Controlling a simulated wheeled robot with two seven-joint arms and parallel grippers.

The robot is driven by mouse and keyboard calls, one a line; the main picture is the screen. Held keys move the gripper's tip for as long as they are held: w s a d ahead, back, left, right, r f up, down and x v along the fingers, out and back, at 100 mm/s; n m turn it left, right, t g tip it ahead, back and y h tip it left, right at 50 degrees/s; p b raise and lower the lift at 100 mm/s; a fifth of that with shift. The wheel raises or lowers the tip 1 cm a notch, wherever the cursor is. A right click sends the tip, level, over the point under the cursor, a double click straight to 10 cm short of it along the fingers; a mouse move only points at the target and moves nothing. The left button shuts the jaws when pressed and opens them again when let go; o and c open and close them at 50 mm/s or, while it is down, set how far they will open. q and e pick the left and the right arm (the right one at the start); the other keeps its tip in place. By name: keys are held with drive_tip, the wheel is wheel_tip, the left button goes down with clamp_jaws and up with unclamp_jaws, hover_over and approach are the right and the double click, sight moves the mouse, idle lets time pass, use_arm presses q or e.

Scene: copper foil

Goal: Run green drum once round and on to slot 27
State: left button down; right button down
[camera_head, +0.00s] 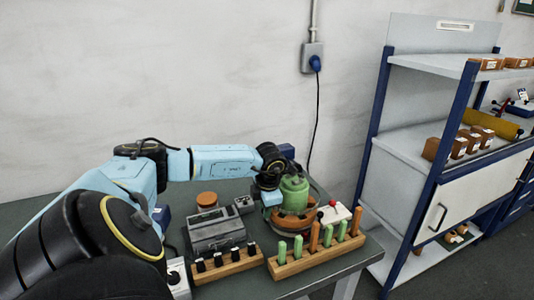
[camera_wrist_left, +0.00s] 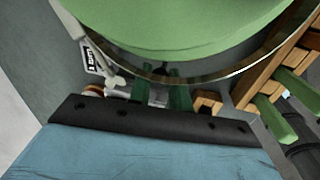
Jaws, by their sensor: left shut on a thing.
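The green drum (camera_head: 294,192) stands upright on a round orange-brown base (camera_head: 290,222) near the back of the bench. My left gripper (camera_head: 273,196) is at the drum's left side, shut, and appears to hold it low on its side. In the left wrist view the drum (camera_wrist_left: 180,30) fills the top as a large green disc with a brass-coloured rim below it. The gripper's fingers (camera_wrist_left: 161,96) reach under that rim; the exact grip point is hidden. Slot 27 cannot be made out. My right gripper is out of view.
A wooden rack (camera_head: 318,257) with green and orange pegs stands in front of the drum. A grey device (camera_head: 216,232), a block with black knobs (camera_head: 228,265) and a white box with a red button (camera_head: 334,213) are close by. A shelf unit (camera_head: 425,150) stands right.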

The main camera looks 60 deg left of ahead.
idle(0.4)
use_arm(q)
drive_tip(key=c, duration=1.6)
unclamp_jaws()
drive_tip(key=r, duration=0.4)
drive_tip(key=d+r, duration=0.1)
drive_tip(key=r, duration=0.3)
drive_tip(key=d+r, duration=0.1)
drive_tip(key=r, duration=0.4)
drive_tip(key=shift+s+d+r, duration=0.1)
drive_tip(key=shift+s+d, duration=0.1)
drive_tip(key=shift+s, duration=0.1)
drive_tip(key=shift+s, duration=0.1)
